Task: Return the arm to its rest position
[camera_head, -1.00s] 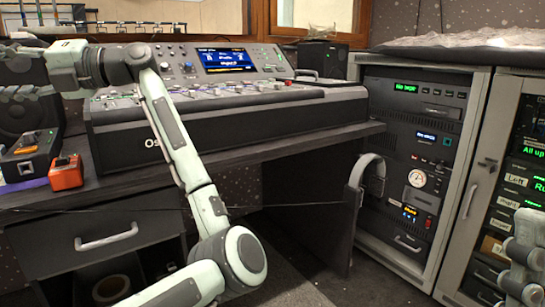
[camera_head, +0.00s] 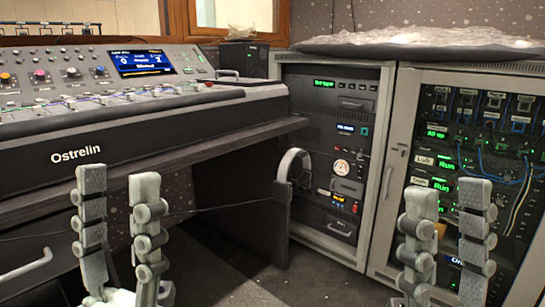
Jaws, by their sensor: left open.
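My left gripper (camera_head: 118,175) is at the lower left, pointing up, with its two grey fingers apart and nothing between them. It stands in front of the desk (camera_head: 240,150) and below the mixing console (camera_head: 150,118), apart from the faders (camera_head: 130,95) in the picture. My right gripper (camera_head: 450,197) is at the lower right, also pointing up, with its fingers apart and empty. It shows in front of the glass-door rack. The arm links behind both grippers are mostly out of view.
A rack cabinet (camera_head: 275,72) with lit units stands at centre right, beside a second rack (camera_head: 402,120) with a door. Headphones (camera_head: 291,170) hang at the desk's end. A drawer handle (camera_head: 25,264) shows at lower left. Open floor (camera_head: 300,275) lies between the grippers.

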